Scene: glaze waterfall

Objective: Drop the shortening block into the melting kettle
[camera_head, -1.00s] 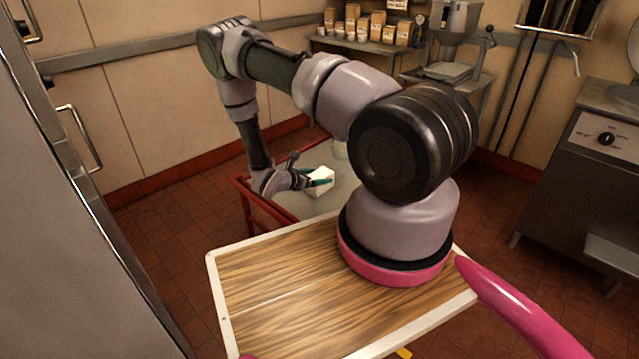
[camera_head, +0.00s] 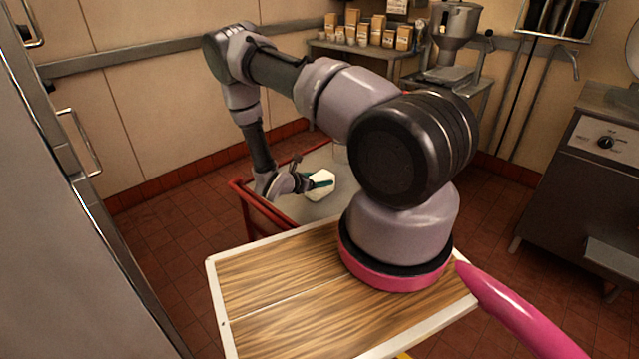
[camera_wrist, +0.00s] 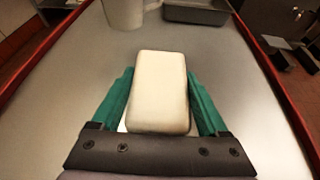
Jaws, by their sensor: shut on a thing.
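The white shortening block (camera_wrist: 160,90) is between the green fingers of my gripper (camera_wrist: 160,106) in the wrist view. My gripper is shut on it, one finger on each side. In the head view the block (camera_head: 321,185) shows at the tip of my gripper (camera_head: 315,183), over the grey top of the red-framed cart. I cannot tell whether it touches the top. A pale vessel with a handle (camera_wrist: 124,12) stands beyond the block in the wrist view, apart from it. I cannot tell whether it is the melting kettle.
The cart has a raised red rim (camera_head: 262,212). A grey tray (camera_wrist: 197,12) lies at its far end. A hopper machine (camera_head: 455,30) and a shelf of boxes (camera_head: 375,50) stand at the back wall. A steel unit with a knob (camera_head: 570,190) is at right.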

